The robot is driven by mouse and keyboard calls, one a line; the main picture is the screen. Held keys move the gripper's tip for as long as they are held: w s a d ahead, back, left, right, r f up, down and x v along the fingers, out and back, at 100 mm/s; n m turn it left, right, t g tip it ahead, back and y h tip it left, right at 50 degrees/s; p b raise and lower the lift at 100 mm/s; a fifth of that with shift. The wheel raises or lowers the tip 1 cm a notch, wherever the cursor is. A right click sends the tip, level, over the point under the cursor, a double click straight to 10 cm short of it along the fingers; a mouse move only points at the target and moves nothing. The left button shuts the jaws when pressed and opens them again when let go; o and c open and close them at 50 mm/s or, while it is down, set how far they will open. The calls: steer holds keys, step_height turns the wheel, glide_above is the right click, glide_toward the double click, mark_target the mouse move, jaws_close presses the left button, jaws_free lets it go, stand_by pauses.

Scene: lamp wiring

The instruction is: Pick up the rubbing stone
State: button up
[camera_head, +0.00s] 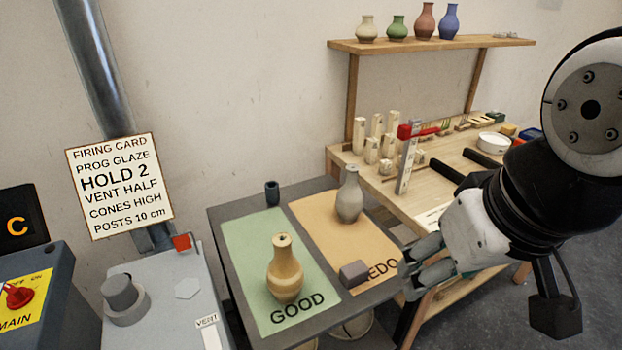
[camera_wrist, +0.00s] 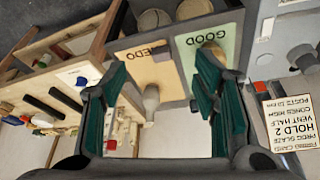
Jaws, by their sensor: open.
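The rubbing stone appears to be the small grey-brown block (camera_head: 354,273) near the front edge of the orange REDO mat (camera_head: 318,222). In the wrist view the block (camera_wrist: 160,53) shows beyond my fingertips, beside the REDO lettering. My gripper (camera_head: 408,270) is open and empty, to the right of the block in the head view. In the wrist view the two green-padded fingers of my gripper (camera_wrist: 161,68) are spread wide, with the grey vase (camera_wrist: 151,98) seen between them.
A grey vase (camera_head: 349,194) stands on the REDO mat behind the block. A tan vase (camera_head: 285,268) stands on the green GOOD mat (camera_head: 252,240). A dark cup (camera_head: 272,193) is at the table's back. The wooden bench (camera_head: 440,190) holds pale posts and tools.

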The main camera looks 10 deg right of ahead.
steer(key=shift+o, duration=0.4)
steer(key=m+g+p, duration=0.4)
steer(key=m+p, duration=0.2)
steer(key=m, duration=0.8)
glide_above(355, 268)
step_height(355, 268, down, 18)
steer(key=f, duration=0.5)
steer(key=a+f, duration=0.1)
steer(key=f, duration=0.2)
steer(key=shift+s, duration=0.35)
steer(key=shift+w+d+f+p, duration=0.1)
steer(key=shift+d+f+p, duration=0.05)
steer(key=shift+f, duration=0.7)
steer(key=shift+w+d+f+p, duration=0.1)
steer(key=shift+d+f+p, duration=0.05)
steer(key=shift+f, duration=0.75)
steer(key=shift+w+d+f+p, duration=0.1)
steer(key=shift+d+f+p, duration=0.05)
steer(key=shift+f, duration=0.7)
